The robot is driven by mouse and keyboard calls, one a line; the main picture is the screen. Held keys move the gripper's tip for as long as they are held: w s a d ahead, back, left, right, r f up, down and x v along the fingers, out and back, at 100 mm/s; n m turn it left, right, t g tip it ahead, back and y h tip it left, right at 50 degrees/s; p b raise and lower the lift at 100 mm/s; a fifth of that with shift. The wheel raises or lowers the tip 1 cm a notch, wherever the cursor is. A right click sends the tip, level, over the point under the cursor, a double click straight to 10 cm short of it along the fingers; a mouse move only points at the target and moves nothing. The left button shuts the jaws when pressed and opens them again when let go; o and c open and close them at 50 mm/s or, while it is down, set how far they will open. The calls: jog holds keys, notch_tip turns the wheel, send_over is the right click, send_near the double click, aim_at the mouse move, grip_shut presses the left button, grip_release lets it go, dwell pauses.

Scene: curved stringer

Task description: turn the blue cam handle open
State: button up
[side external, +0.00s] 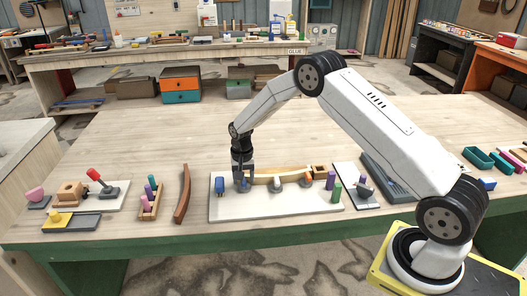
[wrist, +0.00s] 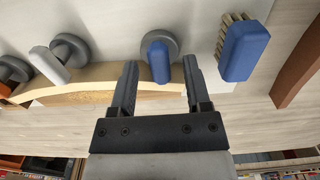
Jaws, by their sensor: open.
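The blue cam handle (wrist: 159,62) sits on a round grey base (wrist: 172,42) in the wrist view, beside a curved wooden strip (wrist: 100,88). My gripper (wrist: 161,66) is open, with one finger on each side of the handle; I cannot tell whether either finger touches it. In the side view my gripper (side external: 241,180) points down at the left part of the white board (side external: 275,207) and mostly hides the handle. A second cam with a pale grey handle (wrist: 48,65) and a darker cam (wrist: 12,72) lie further left in the wrist view.
A blue brush (wrist: 243,48) stands right of the handle in the wrist view, close to one finger. Purple (side external: 331,179) and green (side external: 336,193) pieces stand at the board's right. A brown curved strip (side external: 183,193) lies left of the board.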

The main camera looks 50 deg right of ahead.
grip_shut()
jog(key=shift+n, duration=0.5)
jog(key=n, duration=1.2)
jog(key=shift+n, duration=0.3)
jog(key=n, duration=0.4)
jog(key=shift+n, duration=0.3)
